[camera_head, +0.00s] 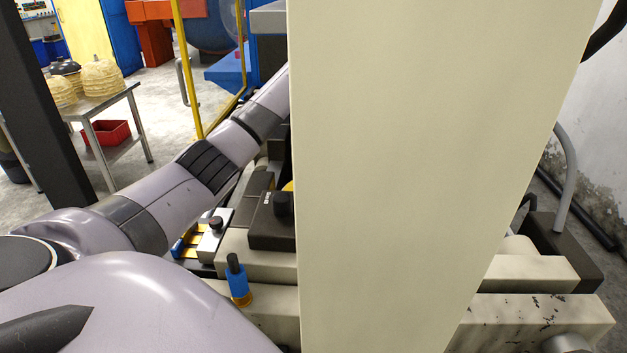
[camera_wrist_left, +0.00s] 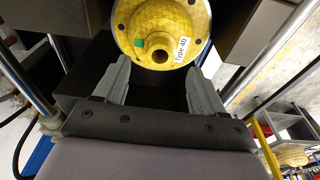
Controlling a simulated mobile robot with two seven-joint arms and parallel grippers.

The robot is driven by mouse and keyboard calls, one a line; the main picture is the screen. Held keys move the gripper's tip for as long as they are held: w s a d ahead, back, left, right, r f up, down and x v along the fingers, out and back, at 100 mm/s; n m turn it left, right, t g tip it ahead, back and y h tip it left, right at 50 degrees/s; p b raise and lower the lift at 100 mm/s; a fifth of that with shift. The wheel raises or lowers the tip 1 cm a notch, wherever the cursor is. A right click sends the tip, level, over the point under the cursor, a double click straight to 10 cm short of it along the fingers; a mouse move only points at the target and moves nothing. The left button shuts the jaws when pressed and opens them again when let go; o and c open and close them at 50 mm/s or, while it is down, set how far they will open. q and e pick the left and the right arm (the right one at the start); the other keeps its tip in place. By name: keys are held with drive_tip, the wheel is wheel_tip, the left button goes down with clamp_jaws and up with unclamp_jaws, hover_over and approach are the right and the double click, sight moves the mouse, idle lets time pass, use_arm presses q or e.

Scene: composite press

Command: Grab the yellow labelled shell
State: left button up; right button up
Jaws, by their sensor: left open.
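The yellow shell (camera_wrist_left: 150,18) is at the top of the left wrist view. It is round, with a green patch, a white label reading "Type 40" and a hub with a dark central hole. My left gripper (camera_wrist_left: 157,68) is open. Its two grey fingers stand on either side of the hub, at the shell's lower edge; I cannot tell whether they touch it. In the head view my left arm runs behind a large beige panel, which hides the gripper and most or all of the shell. My right gripper is not in view.
The beige panel (camera_head: 420,150) blocks the middle of the head view. Press parts (camera_head: 262,262) with dark clamps are beside it. A metal table (camera_head: 112,98) at the left holds several shells, with a red bin (camera_head: 108,133) below. Metal columns (camera_wrist_left: 30,78) flank the shell.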

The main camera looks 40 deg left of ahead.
use_arm(q)
drive_tip(key=shift+w+a, duration=0.2)
drive_tip(key=shift+a, duration=0.15)
drive_tip(key=f, duration=0.4)
drive_tip(key=f+p, duration=0.1)
drive_tip(key=f, duration=0.2)
drive_tip(key=shift+w+a, duration=0.25)
drive_tip(key=shift+w, duration=0.15)
clamp_jaws()
